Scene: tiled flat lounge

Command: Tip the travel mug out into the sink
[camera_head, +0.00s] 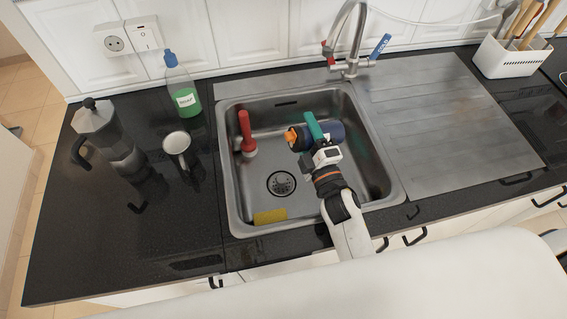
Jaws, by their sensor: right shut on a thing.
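The travel mug (335,132) is dark blue with an orange end (290,138). It lies on its side over the sink (228,180), orange end to the left. My right gripper (314,130) is shut on it around the middle, its teal finger across the body. The grip hides the mug's middle, and I cannot tell whether anything is flowing out. The sink is a steel basin with a round drain (281,183) below and left of the mug. My left gripper is not in view.
A red-handled brush (246,132) stands at the basin's left and a yellow sponge (270,216) lies at its front. The tap (350,66) rises behind. A moka pot (108,138), metal cup (178,146) and green soap bottle (182,92) stand left. The drainboard (440,120) is clear.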

